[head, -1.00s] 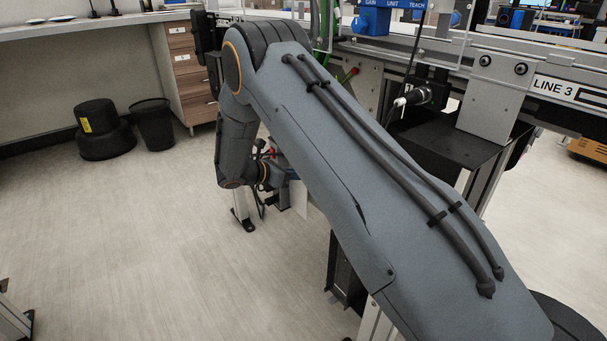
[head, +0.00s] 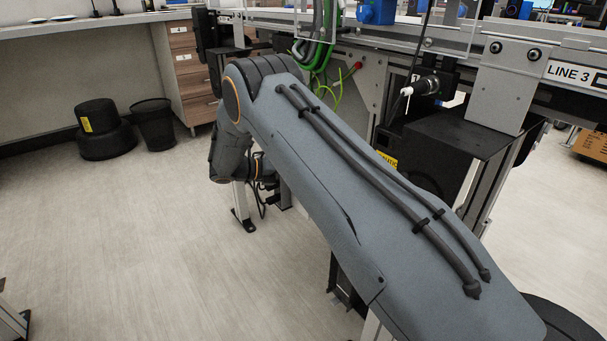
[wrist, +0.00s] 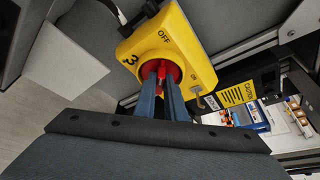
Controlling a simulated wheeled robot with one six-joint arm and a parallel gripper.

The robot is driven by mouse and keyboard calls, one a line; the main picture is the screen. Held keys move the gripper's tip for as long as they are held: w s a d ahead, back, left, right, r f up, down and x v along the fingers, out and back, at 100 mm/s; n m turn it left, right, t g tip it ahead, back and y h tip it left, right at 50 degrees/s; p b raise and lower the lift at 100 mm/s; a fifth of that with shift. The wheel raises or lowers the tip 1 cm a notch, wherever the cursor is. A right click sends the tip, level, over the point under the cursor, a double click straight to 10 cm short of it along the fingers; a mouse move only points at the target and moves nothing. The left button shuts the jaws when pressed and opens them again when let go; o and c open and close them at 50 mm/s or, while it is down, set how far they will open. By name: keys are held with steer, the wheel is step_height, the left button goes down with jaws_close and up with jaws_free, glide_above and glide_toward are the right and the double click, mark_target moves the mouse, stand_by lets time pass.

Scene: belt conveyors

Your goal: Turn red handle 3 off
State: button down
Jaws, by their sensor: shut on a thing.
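A yellow switch box (wrist: 197,48) marked 3 shows in the wrist view, with OFF near its top edge and ON at its right. Red handle 3 (wrist: 161,79) sits on a round red base on the face of the box. My gripper (wrist: 162,72) is shut on the handle, with one finger on each side. The fingers hide most of the handle, so I cannot tell exactly which mark it points to. In the head view my arm hides the box and the handle.
Green cables (head: 314,50) hang behind my arm. A yellow caution label (wrist: 238,94) is beside the switch in the wrist view. A black bin (head: 154,122) stands at the left, with open floor before it.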

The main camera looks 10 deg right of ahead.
stand_by(0.4)
steer(key=c, duration=1.8)
jaws_free()
steer(key=shift+p+v, duration=0.35)
steer(key=shift+v, duration=3.6)
